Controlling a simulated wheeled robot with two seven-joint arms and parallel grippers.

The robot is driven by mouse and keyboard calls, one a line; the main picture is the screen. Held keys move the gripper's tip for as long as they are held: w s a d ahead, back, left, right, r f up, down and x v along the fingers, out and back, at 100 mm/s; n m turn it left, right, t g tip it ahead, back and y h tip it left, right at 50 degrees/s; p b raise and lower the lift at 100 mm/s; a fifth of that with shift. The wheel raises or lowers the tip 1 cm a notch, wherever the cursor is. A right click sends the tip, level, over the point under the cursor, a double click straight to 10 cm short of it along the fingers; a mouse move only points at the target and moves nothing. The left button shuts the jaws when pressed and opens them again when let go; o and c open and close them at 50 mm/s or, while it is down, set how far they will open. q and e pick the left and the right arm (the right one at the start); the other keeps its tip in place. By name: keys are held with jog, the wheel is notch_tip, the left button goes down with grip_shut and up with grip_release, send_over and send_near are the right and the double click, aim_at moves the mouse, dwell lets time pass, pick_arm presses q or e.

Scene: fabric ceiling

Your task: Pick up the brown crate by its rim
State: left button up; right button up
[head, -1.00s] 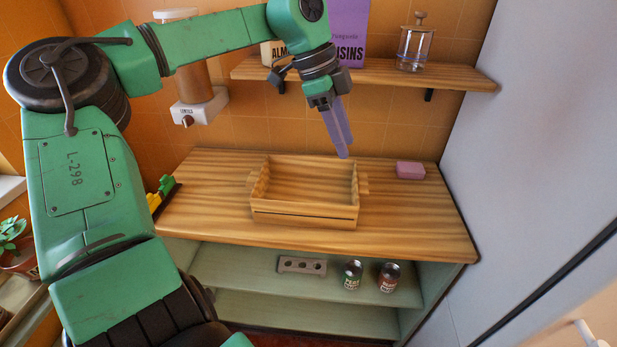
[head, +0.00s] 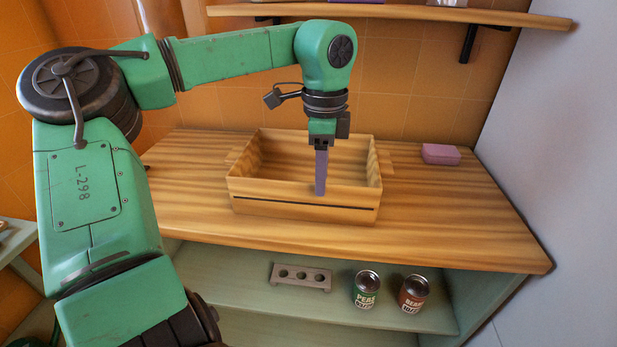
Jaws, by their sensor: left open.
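The brown crate (head: 290,208) is an open wooden box on the wooden counter, with a small handle block on its left and right sides. My left gripper (head: 320,190) points down over the crate's front side. Its purple fingers line up in the picture, so only one finger shows clearly; the gap between them is hidden. The fingertips overlap the middle of the front rim, and I cannot tell whether they touch it. The crate looks empty and sits flat. My right gripper is not in view.
A pink block (head: 440,154) lies on the counter (head: 470,210) to the right. A wall shelf (head: 400,12) hangs above. Below the counter are a grey rack with holes (head: 301,277), a green-label can (head: 366,290) and a brown-label can (head: 413,294).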

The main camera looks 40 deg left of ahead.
pick_arm(q)
notch_tip(320, 180, down, 6)
jog(key=shift+d+r+p, duration=0.1)
jog(key=shift+d+p, duration=0.05)
jog(key=shift+p, duration=0.2)
grip_shut()
jog(key=shift+r, duration=0.1)
dwell(1.0)
